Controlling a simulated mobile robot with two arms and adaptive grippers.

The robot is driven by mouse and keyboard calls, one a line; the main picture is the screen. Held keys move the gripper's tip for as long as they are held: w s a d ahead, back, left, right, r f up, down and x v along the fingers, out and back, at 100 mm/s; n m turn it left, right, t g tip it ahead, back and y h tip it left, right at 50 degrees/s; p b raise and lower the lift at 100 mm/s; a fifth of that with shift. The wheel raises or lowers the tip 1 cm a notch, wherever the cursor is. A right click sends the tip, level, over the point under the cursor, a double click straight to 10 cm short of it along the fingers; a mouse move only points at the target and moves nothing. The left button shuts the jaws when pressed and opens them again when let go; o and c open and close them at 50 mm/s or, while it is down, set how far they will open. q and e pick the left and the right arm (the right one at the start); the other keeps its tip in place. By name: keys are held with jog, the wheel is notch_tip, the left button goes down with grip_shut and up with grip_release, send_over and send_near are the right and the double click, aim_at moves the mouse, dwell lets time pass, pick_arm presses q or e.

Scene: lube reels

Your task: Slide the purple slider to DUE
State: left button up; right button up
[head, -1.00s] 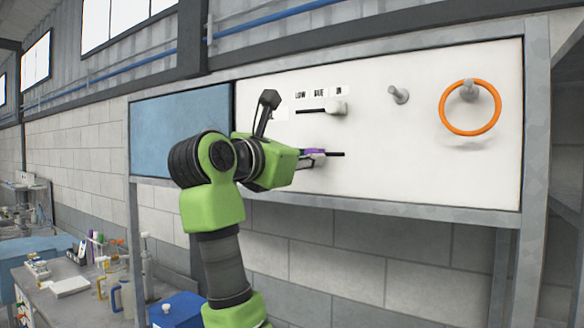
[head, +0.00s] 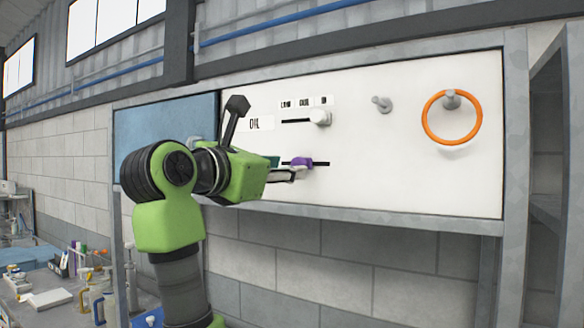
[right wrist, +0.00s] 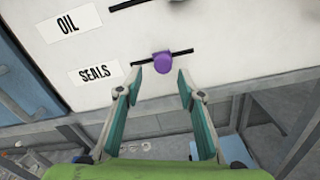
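The purple slider (head: 303,162) sits near the middle of the lower black slot (head: 323,164) on the white panel. My right gripper (head: 291,174) is just left of and slightly below the slider in the head view. In the right wrist view my right gripper (right wrist: 158,78) has its fingers spread, with the slider ahead between the fingertips and a gap on each side. Nothing is held. My left gripper is not in view.
The upper slot carries a white slider (head: 320,118) at its right end, below small labels (head: 304,103). An OIL label (head: 255,124) is left of it. A grey peg (head: 381,104) and an orange ring (head: 427,121) on another peg are at right. The white panel's lower right is clear.

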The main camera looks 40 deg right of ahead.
jog(key=v, duration=0.8)
jog(key=shift+a, duration=0.15)
jog(key=shift+s, duration=0.1)
